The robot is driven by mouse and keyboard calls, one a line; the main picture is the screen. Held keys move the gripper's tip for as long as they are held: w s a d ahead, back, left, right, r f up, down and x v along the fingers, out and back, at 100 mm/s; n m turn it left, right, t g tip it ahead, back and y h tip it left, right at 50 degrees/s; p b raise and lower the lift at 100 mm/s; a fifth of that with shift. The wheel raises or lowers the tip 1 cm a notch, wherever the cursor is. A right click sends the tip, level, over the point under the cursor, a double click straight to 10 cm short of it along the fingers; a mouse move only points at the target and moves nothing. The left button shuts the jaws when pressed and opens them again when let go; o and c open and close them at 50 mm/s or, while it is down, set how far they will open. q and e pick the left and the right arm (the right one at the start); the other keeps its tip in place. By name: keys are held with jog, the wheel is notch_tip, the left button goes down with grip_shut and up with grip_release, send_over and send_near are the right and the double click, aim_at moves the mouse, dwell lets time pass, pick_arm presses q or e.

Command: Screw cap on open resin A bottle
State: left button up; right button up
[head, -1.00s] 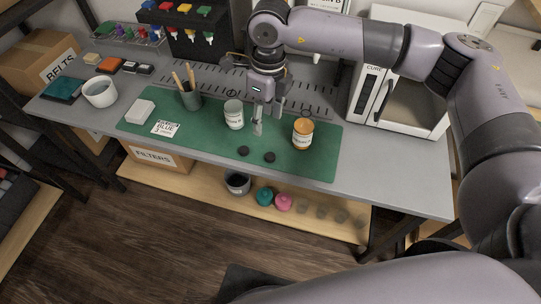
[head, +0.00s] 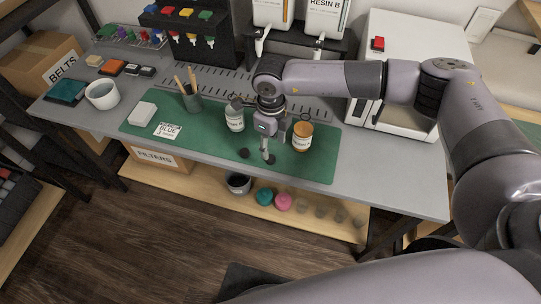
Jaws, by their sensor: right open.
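A white bottle (head: 235,121) stands upright on the green mat (head: 310,172). An amber bottle (head: 302,138) with a pale label stands to its right. The labels are too small to tell which is resin A. Two flat black caps lie on the mat in front of the bottles: a left cap (head: 243,153) and a right cap (head: 271,160). My right gripper (head: 267,156) points down between the bottles, open, with its fingertips at the right cap and partly covering it. I cannot tell whether they touch it. My left gripper is not in view.
A cup of brushes (head: 192,101), a white block (head: 142,112) and a "Blue" card (head: 167,130) are on the mat's left half. Resin dispensers (head: 322,18) and a white oven (head: 412,60) stand behind.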

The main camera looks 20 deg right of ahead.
aim_at(271, 158)
jog(key=shift+f, duration=0.85)
jog(key=shift+f, duration=0.3)
jog(key=f, duration=0.1)
jog(key=f+p, duration=0.1)
jog(key=f, duration=0.2)
jog(key=shift+w+f+p, duration=0.3)
jog(key=shift+c, duration=0.4)
jog(key=c, duration=0.7)
